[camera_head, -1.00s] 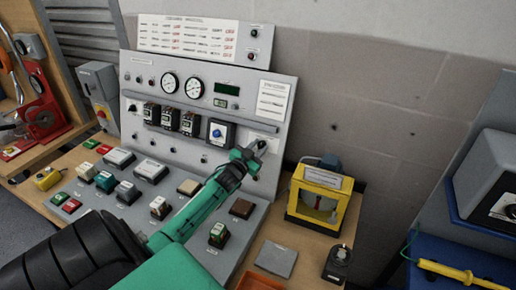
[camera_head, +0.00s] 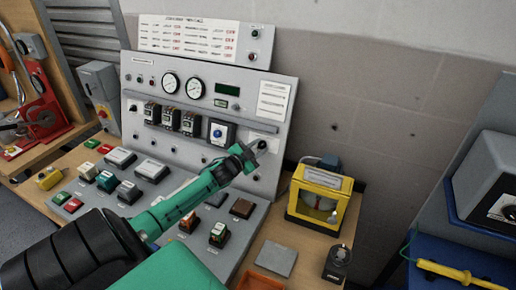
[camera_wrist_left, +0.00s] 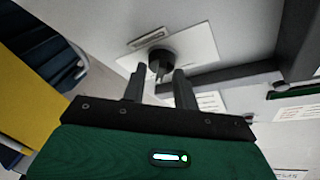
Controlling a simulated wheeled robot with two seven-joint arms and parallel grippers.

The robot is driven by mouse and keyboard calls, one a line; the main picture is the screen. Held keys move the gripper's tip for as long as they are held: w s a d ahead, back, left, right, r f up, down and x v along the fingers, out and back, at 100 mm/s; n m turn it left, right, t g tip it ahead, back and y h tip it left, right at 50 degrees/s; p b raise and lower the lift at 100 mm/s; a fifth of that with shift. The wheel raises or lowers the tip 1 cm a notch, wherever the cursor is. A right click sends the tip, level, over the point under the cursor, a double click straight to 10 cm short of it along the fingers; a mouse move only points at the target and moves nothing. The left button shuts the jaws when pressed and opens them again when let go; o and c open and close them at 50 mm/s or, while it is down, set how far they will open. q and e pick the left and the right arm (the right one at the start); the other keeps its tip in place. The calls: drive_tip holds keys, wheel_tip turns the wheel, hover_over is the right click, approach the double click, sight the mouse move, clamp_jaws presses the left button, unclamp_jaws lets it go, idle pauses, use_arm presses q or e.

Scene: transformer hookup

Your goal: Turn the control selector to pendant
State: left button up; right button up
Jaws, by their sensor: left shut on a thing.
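The control selector is a black round knob (camera_wrist_left: 160,60) on a white plate, seen in the left wrist view. In the head view its pale plate (camera_head: 268,140) is at the lower right of the grey upright panel, and the gripper partly hides the knob. My left gripper (camera_head: 257,150) is at the knob, with its arm reaching across the desk from the lower left. The selector's marked positions are too small to read.
The grey panel (camera_head: 190,147) carries gauges, breakers and a blue-knobbed switch (camera_head: 219,132) left of the gripper. Several coloured blocks sit on the sloping desk below. A yellow-framed box (camera_head: 319,199) stands to the right. The wall above it is clear.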

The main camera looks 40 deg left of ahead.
use_arm(q)
drive_tip(key=o, duration=0.9)
drive_tip(key=shift+w, duration=0.1)
drive_tip(key=shift+o, duration=0.3)
drive_tip(key=shift+a+f, duration=0.1)
drive_tip(key=shift+s+f, duration=0.1)
drive_tip(key=shift+s, duration=0.5)
drive_tip(key=s+b, duration=0.3)
drive_tip(key=s, duration=0.9)
drive_tip(key=shift+s+d, duration=0.2)
drive_tip(key=shift+s, duration=0.05)
drive_tip(key=shift+r, duration=0.2)
